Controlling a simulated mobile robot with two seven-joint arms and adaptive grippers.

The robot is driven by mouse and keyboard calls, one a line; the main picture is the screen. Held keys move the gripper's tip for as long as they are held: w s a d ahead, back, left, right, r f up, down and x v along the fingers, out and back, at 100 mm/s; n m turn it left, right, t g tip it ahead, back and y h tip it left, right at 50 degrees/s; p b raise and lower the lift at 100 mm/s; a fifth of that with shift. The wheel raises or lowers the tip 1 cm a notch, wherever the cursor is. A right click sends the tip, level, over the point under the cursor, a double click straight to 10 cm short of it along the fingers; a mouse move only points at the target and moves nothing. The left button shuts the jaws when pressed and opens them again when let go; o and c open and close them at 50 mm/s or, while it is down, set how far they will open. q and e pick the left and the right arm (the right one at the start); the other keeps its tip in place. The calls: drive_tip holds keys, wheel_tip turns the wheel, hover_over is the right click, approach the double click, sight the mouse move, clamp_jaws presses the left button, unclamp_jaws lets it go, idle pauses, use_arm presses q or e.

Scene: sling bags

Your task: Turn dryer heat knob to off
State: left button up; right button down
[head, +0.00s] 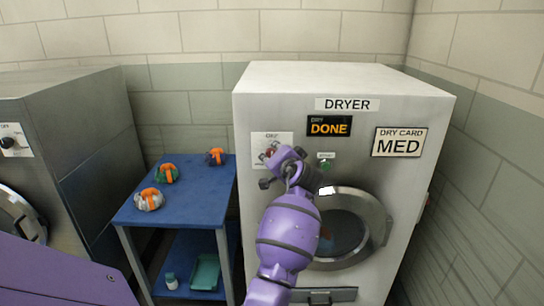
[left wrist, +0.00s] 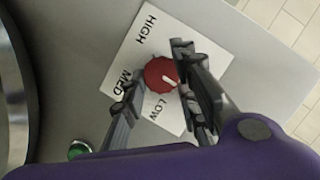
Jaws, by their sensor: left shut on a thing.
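The dryer (head: 400,230) stands in front of me with a white heat dial plate (head: 286,137) at its upper left. The red heat knob (left wrist: 158,72) sits on that plate, and a little red shows in the head view (head: 268,152). Its white pointer mark points to the lower right in the left wrist view, between LOW and the right-hand finger. HIGH, MED and LOW are readable; the plate's right part is hidden behind that finger. My left gripper (left wrist: 152,77) has its fingers on either side of the knob and is shut on it. My right gripper is out of view.
The dryer's display (head: 329,126) reads DONE and the dry card (head: 398,142) reads MED. A green start button (head: 326,166) and the round door (head: 376,215) are close to my arm. A blue table (head: 190,200) with several small bags stands at left, beside a grey machine (head: 75,130).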

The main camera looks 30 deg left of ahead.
use_arm(q)
drive_tip(key=shift+d+f+h, duration=0.2)
drive_tip(key=shift+f+h, duration=0.1)
drive_tip(key=shift+f, duration=0.55)
drive_tip(key=o, duration=1)
drive_tip(key=shift+r, duration=0.2)
drive_tip(key=shift+a+r, duration=0.1)
drive_tip(key=shift+r, duration=0.15)
drive_tip(key=v, duration=1.2)
drive_tip(key=shift+n, duration=0.3)
